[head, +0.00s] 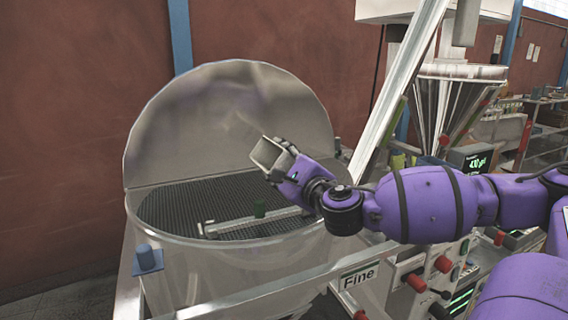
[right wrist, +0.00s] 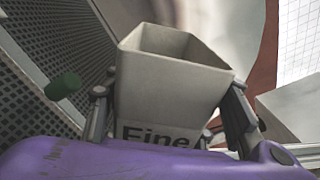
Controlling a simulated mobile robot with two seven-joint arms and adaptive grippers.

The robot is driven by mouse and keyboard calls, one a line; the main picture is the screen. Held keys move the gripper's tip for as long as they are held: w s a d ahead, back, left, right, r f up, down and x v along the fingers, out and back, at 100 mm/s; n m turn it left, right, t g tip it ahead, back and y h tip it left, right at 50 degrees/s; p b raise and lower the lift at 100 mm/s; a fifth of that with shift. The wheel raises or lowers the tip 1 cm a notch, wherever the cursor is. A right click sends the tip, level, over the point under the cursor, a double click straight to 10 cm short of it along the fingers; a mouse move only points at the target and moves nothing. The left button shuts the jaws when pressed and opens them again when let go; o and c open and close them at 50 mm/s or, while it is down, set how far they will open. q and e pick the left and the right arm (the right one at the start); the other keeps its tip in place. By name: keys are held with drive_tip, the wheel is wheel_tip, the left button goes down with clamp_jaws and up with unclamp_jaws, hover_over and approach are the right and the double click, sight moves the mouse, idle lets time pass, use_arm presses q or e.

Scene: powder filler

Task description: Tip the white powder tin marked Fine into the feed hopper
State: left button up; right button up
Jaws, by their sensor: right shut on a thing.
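The white tin (head: 268,153) is held above the feed hopper's right part, tilted to the left in the head view. In the right wrist view the tin (right wrist: 168,92) shows its open square mouth and the word Fine; I see no powder in it. My right gripper (head: 279,160) is shut on the tin, with a finger on each side in the right wrist view (right wrist: 172,100). The feed hopper (head: 185,268) is a large round tub with a dark mesh grate (head: 165,208) in its top. My left gripper is out of view.
The hopper's round lid (head: 235,115) stands raised behind the grate. A pale bar with a green knob (head: 260,208) lies across the grate. A slanted metal post and steel cone (head: 450,95) stand to the right.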

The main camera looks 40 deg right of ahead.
wheel_tip(320, 180, up, 3)
drive_tip(key=m+p, duration=0.1)
drive_tip(key=m, duration=0.3)
drive_tip(key=m+p, duration=0.2)
drive_tip(key=m, duration=0.2)
drive_tip(key=shift+f+m, duration=0.2)
drive_tip(key=shift+m, duration=0.2)
drive_tip(key=shift+f+m, duration=0.3)
drive_tip(key=shift+m, duration=0.3)
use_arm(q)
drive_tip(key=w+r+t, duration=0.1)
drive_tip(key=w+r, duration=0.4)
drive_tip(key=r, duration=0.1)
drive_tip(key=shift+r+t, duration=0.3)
